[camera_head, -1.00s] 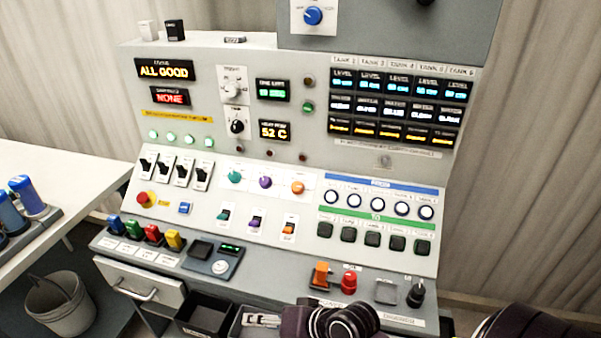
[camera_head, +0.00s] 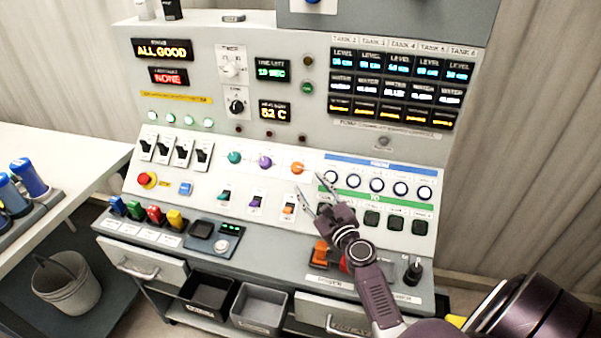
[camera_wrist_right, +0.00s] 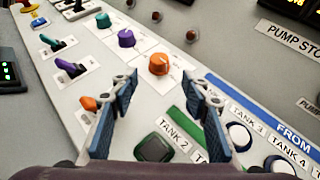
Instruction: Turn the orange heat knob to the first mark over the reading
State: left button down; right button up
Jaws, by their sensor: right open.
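The orange heat knob (camera_head: 298,168) sits on the sloped panel, at the right end of a row with a teal knob (camera_head: 234,158) and a purple knob (camera_head: 265,162). In the right wrist view the orange knob (camera_wrist_right: 159,64) lies ahead of and between the open fingers. My right gripper (camera_head: 312,193) is open and empty, just below the knob and apart from it. The reading display (camera_head: 273,112) shows 52 C in yellow. The marks around the knob are too small to read. My left gripper is not in view.
An orange switch (camera_head: 289,209) stands below the knob. Blue-ringed buttons (camera_head: 376,184) and dark square buttons (camera_head: 371,219) lie to the right. An orange block (camera_head: 320,252) and a red button are on the lower ledge, partly behind my gripper.

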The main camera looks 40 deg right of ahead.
aim_at(300, 171)
jog(key=w, duration=0.2)
jog(key=w+d, duration=0.1)
jog(key=w, duration=0.4)
jog(key=shift+w+d, duration=0.15)
jog(key=shift+w, duration=0.05)
jog(key=shift+c, duration=0.4)
jog(key=c, duration=1.1)
